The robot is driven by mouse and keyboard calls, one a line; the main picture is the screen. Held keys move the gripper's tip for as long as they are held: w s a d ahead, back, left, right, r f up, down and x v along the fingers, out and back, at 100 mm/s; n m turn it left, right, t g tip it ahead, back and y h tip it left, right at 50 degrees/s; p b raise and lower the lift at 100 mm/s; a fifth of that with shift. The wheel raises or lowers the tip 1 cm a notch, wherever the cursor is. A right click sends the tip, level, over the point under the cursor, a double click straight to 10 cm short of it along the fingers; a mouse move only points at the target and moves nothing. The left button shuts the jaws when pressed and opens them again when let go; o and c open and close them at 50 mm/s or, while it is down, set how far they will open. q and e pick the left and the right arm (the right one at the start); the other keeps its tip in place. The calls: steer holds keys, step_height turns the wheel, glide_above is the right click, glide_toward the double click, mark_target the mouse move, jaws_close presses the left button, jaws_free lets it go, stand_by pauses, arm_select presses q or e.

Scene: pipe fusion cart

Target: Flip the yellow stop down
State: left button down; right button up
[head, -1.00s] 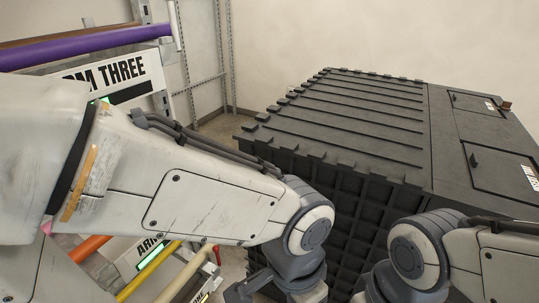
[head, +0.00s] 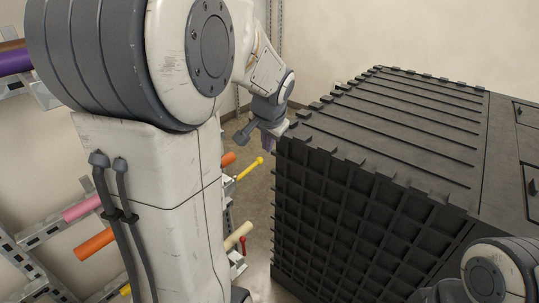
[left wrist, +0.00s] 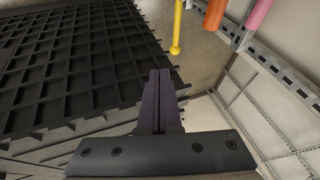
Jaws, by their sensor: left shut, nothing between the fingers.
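A yellow rod with a rounded knob (head: 250,168), which looks like the yellow stop, sticks out from the pipe rack in the head view.
The large black ribbed crate (head: 390,115) fills the right side, close to my left gripper. The rack at left holds orange (head: 95,243), pink (head: 82,208) and purple (head: 17,61) pipes. A narrow strip of floor (head: 258,205) lies between rack and crate.

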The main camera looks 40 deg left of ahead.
arm_select(q)
glide_toward(258, 163)
step_height(258, 163, down, 4)
steer(key=w+d, duration=0.1)
steer(key=d, duration=0.1)
steer(key=a, duration=0.1)
steer(key=a+f+p, duration=0.1)
steer(key=a+p, duration=0.1)
steer(key=shift+w+f, duration=0.15)
steer(key=shift+w, duration=0.2)
steer(key=shift+w+a+f, duration=0.1)
steer(key=shift+a+f, duration=0.1)
steer(key=shift+f, duration=0.1)
steer(key=shift+b+x, duration=0.6)
steer(key=shift+x, duration=0.15)
steer(key=shift+f, duration=0.1)
